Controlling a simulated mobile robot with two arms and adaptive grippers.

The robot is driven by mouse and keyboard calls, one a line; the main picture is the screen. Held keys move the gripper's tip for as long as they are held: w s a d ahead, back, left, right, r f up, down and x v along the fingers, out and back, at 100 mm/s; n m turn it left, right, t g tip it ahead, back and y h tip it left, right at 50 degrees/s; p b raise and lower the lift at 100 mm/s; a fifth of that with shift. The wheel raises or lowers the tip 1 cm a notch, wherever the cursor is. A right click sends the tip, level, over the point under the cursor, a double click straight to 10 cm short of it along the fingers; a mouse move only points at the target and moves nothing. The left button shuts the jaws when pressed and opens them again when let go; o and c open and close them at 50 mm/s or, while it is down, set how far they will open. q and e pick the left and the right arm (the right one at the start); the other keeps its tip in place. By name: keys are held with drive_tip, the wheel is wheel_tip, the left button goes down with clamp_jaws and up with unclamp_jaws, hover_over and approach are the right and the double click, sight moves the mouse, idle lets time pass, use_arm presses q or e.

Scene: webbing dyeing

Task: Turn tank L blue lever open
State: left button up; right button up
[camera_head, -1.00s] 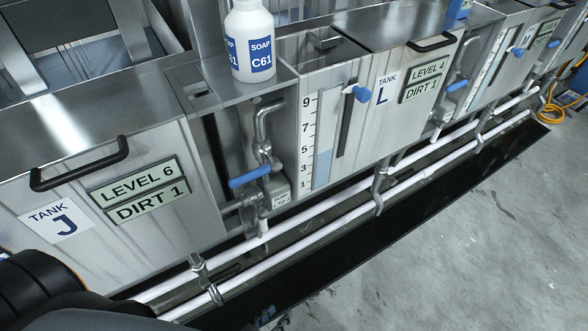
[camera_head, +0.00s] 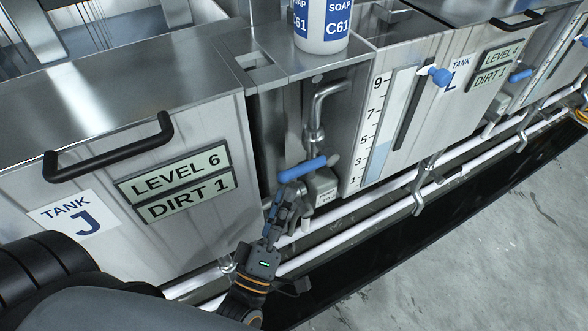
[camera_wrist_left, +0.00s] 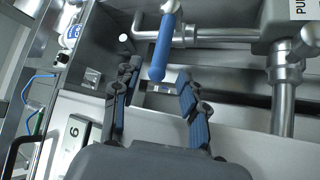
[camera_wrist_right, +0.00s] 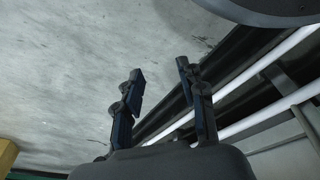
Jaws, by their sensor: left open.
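A blue lever (camera_head: 302,168) sits on the valve in the gap between tank J and tank L (camera_head: 403,115). It points a little down to the left. Another blue lever (camera_head: 520,76) shows at the right side of tank L. My left gripper (camera_head: 284,198) is open just below the first lever. In the left wrist view, the blue lever (camera_wrist_left: 163,50) hangs between and slightly beyond the open fingertips (camera_wrist_left: 158,80); contact cannot be told. My right gripper (camera_wrist_right: 158,74) is open and empty above the floor, outside the head view.
Tank J (camera_head: 190,240) with its black handle (camera_head: 110,150) stands at left. A metal pipe (camera_head: 318,105) rises behind the lever. White pipes (camera_head: 350,225) run along the tank bottoms. A blue knob (camera_head: 440,76) sticks out of tank L's front. A soap bottle (camera_head: 322,25) stands above. Floor at right is clear.

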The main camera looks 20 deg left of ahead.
sight(294, 173)
use_arm(q)
drive_tip(key=x, duration=0.6)
drive_tip(key=shift+w, duration=0.15)
drive_tip(key=shift+c, duration=0.3)
clamp_jaws()
